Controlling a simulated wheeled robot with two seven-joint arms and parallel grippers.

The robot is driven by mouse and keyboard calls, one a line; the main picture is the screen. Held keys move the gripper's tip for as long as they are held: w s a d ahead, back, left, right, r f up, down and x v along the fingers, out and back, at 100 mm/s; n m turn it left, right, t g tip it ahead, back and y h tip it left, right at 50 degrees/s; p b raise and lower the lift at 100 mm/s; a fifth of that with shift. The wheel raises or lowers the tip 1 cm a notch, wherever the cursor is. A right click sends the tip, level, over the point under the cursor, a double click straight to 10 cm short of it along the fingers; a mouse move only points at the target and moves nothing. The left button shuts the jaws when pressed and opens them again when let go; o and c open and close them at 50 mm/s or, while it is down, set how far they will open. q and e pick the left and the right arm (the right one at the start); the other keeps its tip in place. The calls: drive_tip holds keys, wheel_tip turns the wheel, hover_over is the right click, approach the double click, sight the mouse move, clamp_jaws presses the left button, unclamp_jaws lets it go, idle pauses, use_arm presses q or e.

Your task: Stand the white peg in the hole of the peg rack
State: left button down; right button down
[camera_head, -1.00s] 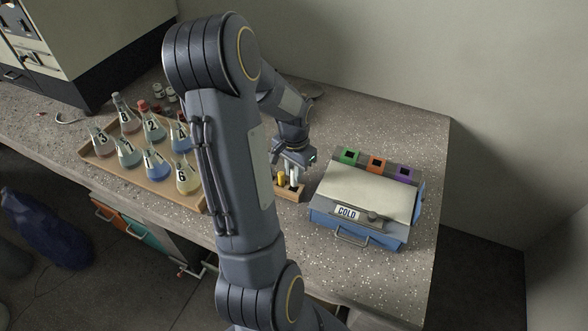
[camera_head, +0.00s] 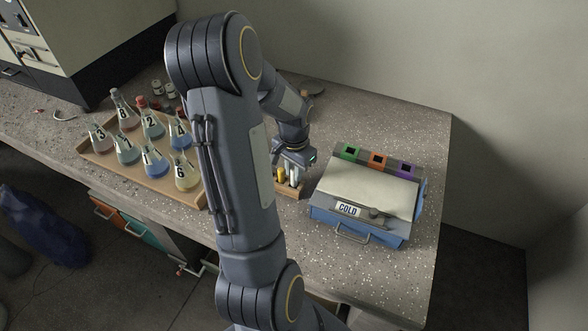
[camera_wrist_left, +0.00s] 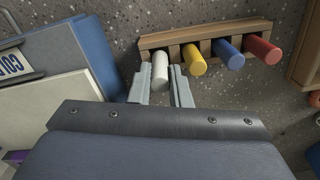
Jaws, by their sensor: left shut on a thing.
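The white peg (camera_wrist_left: 160,72) is between the fingers of my left gripper (camera_wrist_left: 164,88) in the left wrist view. The fingers are shut on it. The wooden peg rack (camera_wrist_left: 153,42) is right beside the peg, which stands in line with its row. Yellow (camera_wrist_left: 193,60), blue (camera_wrist_left: 228,54) and red (camera_wrist_left: 262,51) pegs stand in the rack. In the head view my left gripper (camera_head: 293,165) is over the rack (camera_head: 292,189), with the white peg below it. The peg's lower end is hidden, so I cannot tell how deep it sits. My right gripper is not in view.
A blue box marked COLD (camera_head: 325,215) stands close to the right of the rack. A wooden tray (camera_head: 150,190) with several numbered flasks is to the left, partly behind my arm. The bench behind the box is clear.

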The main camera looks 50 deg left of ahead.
use_arm(q)
drive_tip(key=shift+f+b, duration=0.75)
drive_tip(key=shift+f, duration=0.3)
drive_tip(key=c, duration=1.3)
unclamp_jaws()
drive_tip(key=shift+r, duration=0.1)
wheel_tip(320, 180, up, 8)
drive_tip(key=shift+f+p, duration=0.15)
drive_tip(key=shift+p, duration=0.3)
